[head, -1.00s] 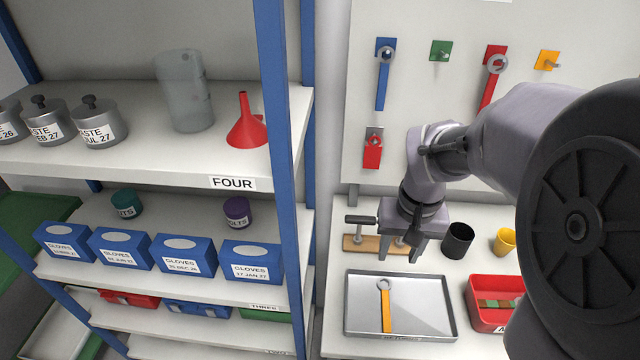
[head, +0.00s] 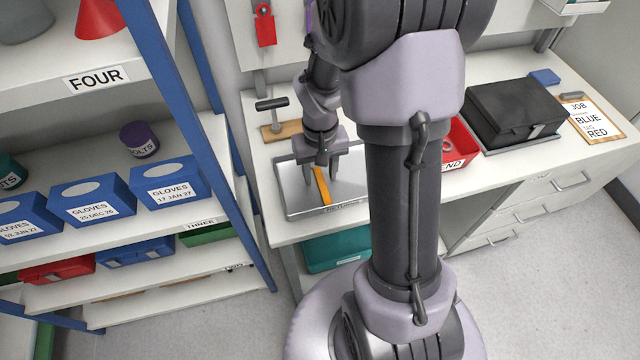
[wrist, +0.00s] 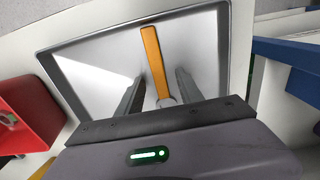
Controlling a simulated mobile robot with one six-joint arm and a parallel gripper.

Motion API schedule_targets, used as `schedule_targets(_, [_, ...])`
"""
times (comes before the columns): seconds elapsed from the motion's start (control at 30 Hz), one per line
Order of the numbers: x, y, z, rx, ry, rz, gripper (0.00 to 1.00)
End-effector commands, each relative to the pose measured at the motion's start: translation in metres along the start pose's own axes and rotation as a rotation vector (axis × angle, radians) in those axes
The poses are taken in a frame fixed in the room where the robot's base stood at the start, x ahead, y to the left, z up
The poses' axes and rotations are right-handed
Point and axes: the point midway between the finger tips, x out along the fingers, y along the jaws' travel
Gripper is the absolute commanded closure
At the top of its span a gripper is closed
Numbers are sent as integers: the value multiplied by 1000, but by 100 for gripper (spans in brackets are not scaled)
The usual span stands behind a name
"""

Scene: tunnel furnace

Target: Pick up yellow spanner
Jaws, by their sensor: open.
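The yellow spanner (head: 323,187) lies in a shallow metal tray (head: 290,195) on the bench. In the wrist view the spanner (wrist: 154,62) has its handle pointing up the picture, and its grey ring end is partly hidden by my gripper's body. My gripper (head: 322,178) is open and points down over the tray, with one finger on each side of the spanner. In the wrist view my gripper's fingers (wrist: 162,80) stand apart from the spanner. I cannot tell how high the fingertips are above the tray.
A red bin (head: 458,145) stands right of the tray, partly behind my arm. A black case (head: 515,108) and a clipboard (head: 592,118) are farther right. A wooden block with a clamp-like tool (head: 280,130) sits behind the tray. A blue-framed shelf (head: 205,130) stands close on the left.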

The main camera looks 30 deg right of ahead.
Motion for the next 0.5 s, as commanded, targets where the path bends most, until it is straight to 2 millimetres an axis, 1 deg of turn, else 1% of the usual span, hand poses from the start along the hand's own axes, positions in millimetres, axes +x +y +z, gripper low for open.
schedule_targets(0.03, [7,0,0,1,0,0,56])
schedule_targets(0.2, [4,0,0,1,1,0,56])
schedule_targets(0.27, [4,0,0,1,1,0,68])
schedule_targets(0.4, [4,0,0,1,1,0,96])
schedule_targets(0.43, [4,0,0,1,1,0,100])
schedule_targets(0.5, [4,0,0,1,1,0,100])
